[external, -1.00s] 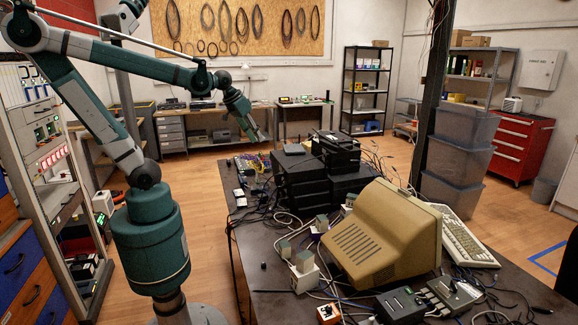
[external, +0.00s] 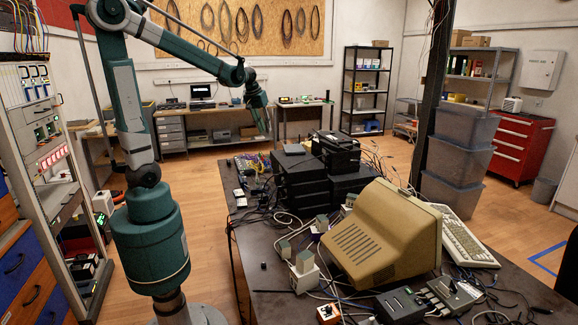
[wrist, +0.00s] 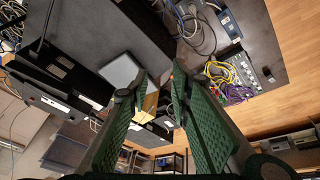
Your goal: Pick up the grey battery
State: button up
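I cannot pick out the grey battery with certainty in either view. A flat grey square item (external: 294,149) lies on top of the stacked black boxes, and it also shows in the wrist view (wrist: 119,70), left of my fingertips; I cannot tell if it is the battery. Small pale items (external: 239,193) lie near the left edge of the table, too small to identify. My gripper (external: 263,128) is above the far left end of the table. In the wrist view its two green fingers (wrist: 159,78) are spread apart, with nothing held between them.
The dark table (external: 262,302) holds stacked black boxes (external: 300,185), a beige monitor (external: 372,240), a keyboard (external: 461,236) and many loose cables. A board with coloured cables (wrist: 225,75) is right of my fingers. Bare tabletop shows at the near left.

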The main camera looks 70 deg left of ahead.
jog(key=w+a+f+n+g, duration=0.1)
jog(key=a+f+n, duration=0.25)
jog(key=a, duration=1.05)
jog(key=n+g+h, duration=0.2)
jog(key=n, duration=0.6)
send_over(228, 159)
jog(key=f, duration=2.6)
jog(key=shift+w+f, duration=0.1)
jog(key=shift+w, duration=0.25)
jog(key=shift+s+a+f, duration=0.25)
jog(key=shift+s+f, duration=0.05)
jog(key=shift+f, duration=1.3)
